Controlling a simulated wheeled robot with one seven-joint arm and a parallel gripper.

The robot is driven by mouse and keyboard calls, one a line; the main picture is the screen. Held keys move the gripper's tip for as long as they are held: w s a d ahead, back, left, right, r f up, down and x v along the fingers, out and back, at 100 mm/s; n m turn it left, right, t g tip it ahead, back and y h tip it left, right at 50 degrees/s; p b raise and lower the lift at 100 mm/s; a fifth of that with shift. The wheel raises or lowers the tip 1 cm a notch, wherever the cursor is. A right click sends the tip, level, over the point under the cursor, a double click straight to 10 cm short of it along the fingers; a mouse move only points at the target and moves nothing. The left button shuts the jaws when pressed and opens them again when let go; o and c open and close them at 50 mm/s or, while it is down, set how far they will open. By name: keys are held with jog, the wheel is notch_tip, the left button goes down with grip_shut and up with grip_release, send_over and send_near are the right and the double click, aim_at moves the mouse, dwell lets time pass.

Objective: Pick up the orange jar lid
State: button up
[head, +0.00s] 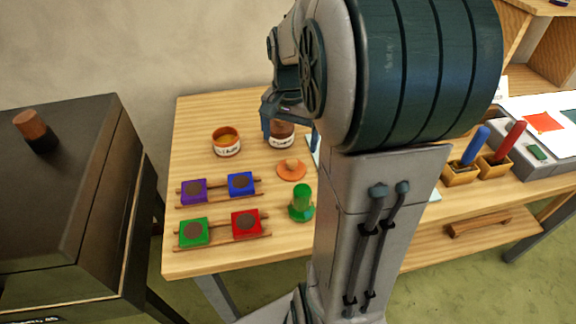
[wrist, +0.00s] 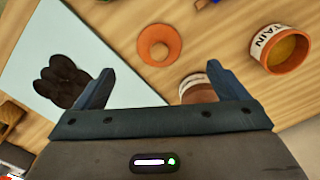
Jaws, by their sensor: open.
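The orange jar lid (head: 291,169) is a flat disc with a small raised knob, lying on the wooden table in front of the brown jar. In the wrist view the lid (wrist: 159,44) lies beyond my fingertips, near the top middle, apart from them. My gripper (wrist: 160,80) is open and empty above the table. In the head view my gripper (head: 287,125) is partly hidden by my arm and shows near the brown jar (head: 282,140). In the wrist view the brown jar (wrist: 198,90) sits just by the right finger, partly covered by my gripper.
An open orange jar labelled STAIN (head: 227,148) stands left of the brown jar. Racks hold purple (head: 193,191), blue (head: 240,184), green (head: 193,233) and red (head: 245,224) blocks. A green stamp-like object (head: 302,203) stands nearby. A dark lumpy object (wrist: 62,80) lies on a pale sheet (wrist: 75,45).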

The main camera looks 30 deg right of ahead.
aim_at(291, 162)
notch_tip(291, 162, down, 10)
jog(key=shift+d+r, duration=0.15)
jog(key=shift+r, duration=0.1)
jog(key=shift+c, duration=0.3)
jog(key=c, duration=1)
